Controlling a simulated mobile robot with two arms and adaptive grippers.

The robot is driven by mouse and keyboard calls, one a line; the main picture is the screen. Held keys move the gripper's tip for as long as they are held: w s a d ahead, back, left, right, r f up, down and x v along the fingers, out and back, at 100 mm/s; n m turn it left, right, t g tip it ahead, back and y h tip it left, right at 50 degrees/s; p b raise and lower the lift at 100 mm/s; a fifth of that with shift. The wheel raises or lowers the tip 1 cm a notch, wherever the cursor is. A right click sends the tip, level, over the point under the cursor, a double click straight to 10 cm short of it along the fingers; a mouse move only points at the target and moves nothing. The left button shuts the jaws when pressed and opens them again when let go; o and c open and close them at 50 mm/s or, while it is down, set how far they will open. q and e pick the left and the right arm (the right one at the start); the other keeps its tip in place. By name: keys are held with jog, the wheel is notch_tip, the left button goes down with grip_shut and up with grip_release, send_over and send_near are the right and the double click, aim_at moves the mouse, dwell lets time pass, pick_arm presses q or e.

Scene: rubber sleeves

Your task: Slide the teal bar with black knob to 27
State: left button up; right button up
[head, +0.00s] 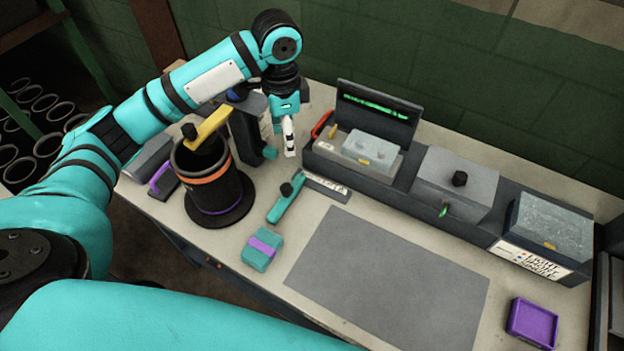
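The teal bar (292,203) lies on the bench left of the grey mat, with its black knob (286,189) standing up from it. A grey plate with small markings (326,187) runs to the right from the bar's far end; its numbers are too small to read. My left gripper (290,151) points down above the bench, behind the bar and apart from the knob. Its fingers look close together, but I cannot tell whether they are open or shut. I see nothing held in it. My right gripper is not in view.
A black cylinder with an orange band and yellow handle (215,190) stands left of the bar. A teal block with a purple band (262,250) lies in front. Grey boxes (455,182) line the back right. The grey mat (390,275) is clear; a purple tray (532,323) lies right.

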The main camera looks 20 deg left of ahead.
pick_arm(q)
jog(key=s+f, duration=0.2)
jog(key=p, duration=0.1)
send_over(287, 187)
notch_tip(287, 187, down, 6)
jog(key=shift+r, duration=0.25)
notch_tip(287, 187, down, 8)
jog(key=shift+f+p, duration=0.25)
jog(key=shift+p, duration=0.4)
jog(key=shift+w+f, duration=0.1)
jog(key=shift+f, duration=0.2)
jog(key=c, duration=0.3)
grip_shut()
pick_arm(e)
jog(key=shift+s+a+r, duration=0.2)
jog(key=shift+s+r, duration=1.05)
